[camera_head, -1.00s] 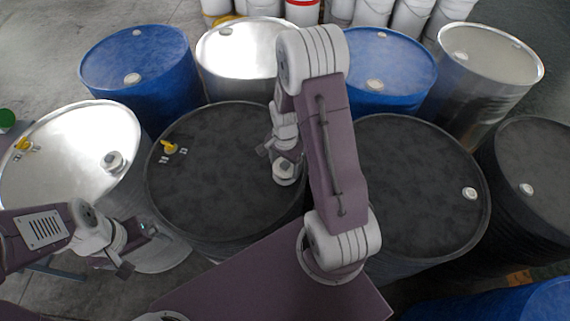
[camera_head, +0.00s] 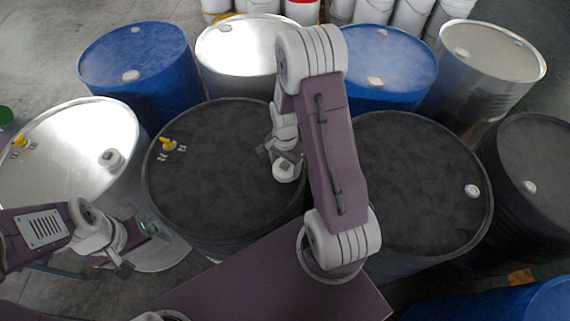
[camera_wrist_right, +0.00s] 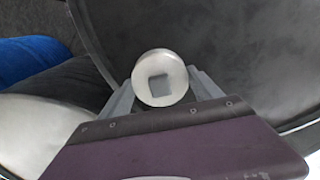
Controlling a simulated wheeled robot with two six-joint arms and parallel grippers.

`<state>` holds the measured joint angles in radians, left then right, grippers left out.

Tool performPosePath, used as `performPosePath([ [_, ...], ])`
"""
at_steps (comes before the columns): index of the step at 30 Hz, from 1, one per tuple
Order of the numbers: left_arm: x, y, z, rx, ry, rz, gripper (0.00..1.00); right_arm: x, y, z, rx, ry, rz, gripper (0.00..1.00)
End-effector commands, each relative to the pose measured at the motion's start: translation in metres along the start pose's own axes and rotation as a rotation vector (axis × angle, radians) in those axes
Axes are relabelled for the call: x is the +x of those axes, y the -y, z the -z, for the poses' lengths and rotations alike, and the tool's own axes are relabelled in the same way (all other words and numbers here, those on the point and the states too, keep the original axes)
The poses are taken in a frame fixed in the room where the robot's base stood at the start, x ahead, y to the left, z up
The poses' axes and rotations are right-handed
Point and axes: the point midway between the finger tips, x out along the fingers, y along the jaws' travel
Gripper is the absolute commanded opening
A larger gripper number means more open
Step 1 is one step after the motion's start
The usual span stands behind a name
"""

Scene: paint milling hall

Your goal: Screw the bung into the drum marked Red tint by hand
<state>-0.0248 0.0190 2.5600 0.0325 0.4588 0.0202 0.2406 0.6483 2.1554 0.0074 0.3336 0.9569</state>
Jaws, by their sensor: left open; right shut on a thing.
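A black drum (camera_head: 215,190) stands in front of me with a yellow tap fitting (camera_head: 168,145) near its left rim. My right gripper (camera_head: 283,160) is over the right part of its lid, shut on a pale round bung (camera_head: 284,172). The right wrist view shows the bung (camera_wrist_right: 159,77) from above, with a square recess, between the fingers. Whether its thread sits in the opening is hidden. My left gripper (camera_head: 139,246) is open and empty, low at the left in front of the drums. No Red tint marking is readable.
A bare steel drum (camera_head: 60,140) stands left, with a pale bung and a yellow tap. Another black drum (camera_head: 420,190) stands right. Blue drums (camera_head: 150,85) and steel drums are behind, with white pails (camera_head: 330,12) at the back.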

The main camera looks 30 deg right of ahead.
Motion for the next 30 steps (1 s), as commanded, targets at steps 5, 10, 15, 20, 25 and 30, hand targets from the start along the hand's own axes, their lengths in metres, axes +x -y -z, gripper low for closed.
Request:
performPosePath([
  [5,0.0,0.0,0.0,0.0,0.0,0.0,1.0,0.001,0.0,0.0,0.0,0.001,-0.001,0.99],
  [10,0.0,0.0,0.0,0.0,0.0,0.0,1.0,0.001,-0.001,0.0,0.0,0.002,-0.003,0.99],
  [15,0.0,0.0,0.0,0.0,0.0,0.0,1.0,0.001,-0.002,-0.001,0.0,0.003,-0.005,0.99],
  [20,0.0,0.0,0.0,0.0,0.0,0.0,1.0,0.001,-0.002,-0.001,0.0,0.003,-0.006,0.99],
  [25,0.0,0.0,0.0,0.0,0.0,0.0,1.0,-0.015,0.0,0.0,-0.001,0.0,-0.001,0.99],
  [30,-0.001,0.0,0.0,0.0,0.0,0.0,1.0,-0.054,0.002,0.001,-0.001,-0.003,0.002,0.99],
])
